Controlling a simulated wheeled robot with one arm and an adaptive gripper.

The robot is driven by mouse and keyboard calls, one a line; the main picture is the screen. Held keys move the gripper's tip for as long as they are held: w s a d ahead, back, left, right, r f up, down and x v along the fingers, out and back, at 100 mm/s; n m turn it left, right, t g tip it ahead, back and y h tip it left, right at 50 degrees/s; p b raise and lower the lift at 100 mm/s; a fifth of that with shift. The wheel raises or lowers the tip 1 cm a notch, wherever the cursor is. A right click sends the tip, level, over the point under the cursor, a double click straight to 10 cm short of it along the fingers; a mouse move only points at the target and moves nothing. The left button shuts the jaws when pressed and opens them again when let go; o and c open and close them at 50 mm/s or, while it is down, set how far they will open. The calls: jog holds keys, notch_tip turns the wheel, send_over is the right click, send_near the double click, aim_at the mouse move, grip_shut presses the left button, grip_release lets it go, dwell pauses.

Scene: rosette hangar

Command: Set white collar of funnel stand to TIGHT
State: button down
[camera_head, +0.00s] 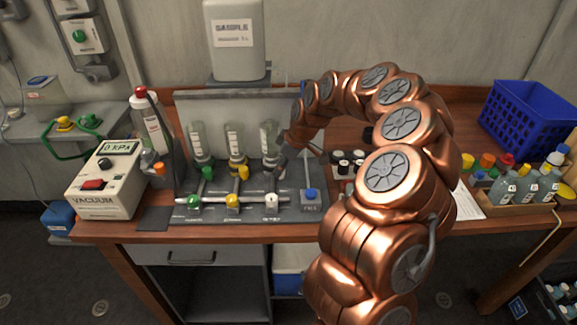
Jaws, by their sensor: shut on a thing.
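The funnel stand (247,208) is a dark grey base on the bench with three clear funnels in a row. The left one has green parts (207,173), the middle one yellow parts (243,172). The right funnel (268,134) has a white knob (271,200) low in front of it. My gripper (275,169) reaches in from the right and is shut at the neck of this right funnel, where the white collar sits. The gripper covers the collar, so its setting and any TIGHT mark cannot be read.
A vacuum box (104,180) reading 0 kPa and a red-capped bottle (150,125) stand left. A sample tank (235,42) is behind. Small dark vials (344,163) stand close right of the stand. A bottle tray (515,198) and blue crate (528,118) are far right.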

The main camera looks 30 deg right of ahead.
dwell(0.4)
jog(key=c, duration=0.9)
grip_release()
jog(key=shift+o, duration=0.2)
jog(key=shift+r, duration=0.1)
jog(key=v, duration=1.2)
